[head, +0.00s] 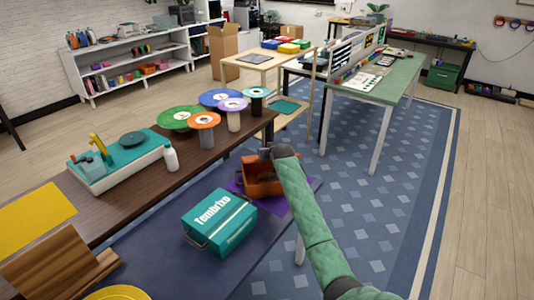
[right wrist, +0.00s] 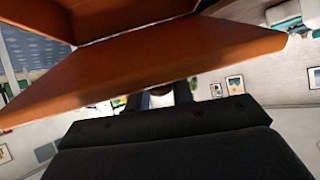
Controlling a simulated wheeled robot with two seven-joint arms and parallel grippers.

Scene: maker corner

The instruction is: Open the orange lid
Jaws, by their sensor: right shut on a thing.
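The orange box (head: 262,190) sits on a purple mat (head: 234,187) on the dark blue table, partly hidden behind my right arm. In the right wrist view the orange lid (right wrist: 150,65) fills the upper middle as a broad tilted panel. Another orange part (right wrist: 125,14) shows above it, at an angle to it. My right gripper (head: 267,152) is at the top of the box; its fingers also show in the right wrist view (right wrist: 160,98), shut at the lid's edge. The exact contact is partly hidden by the lid. My left gripper is in neither view.
A teal Tembrixo case (head: 220,222) stands close to the box, at its front left. Several filament spools (head: 204,120) and a white bottle (head: 171,158) stand on the brown table behind. Blue carpet (head: 385,220) lies open to the right.

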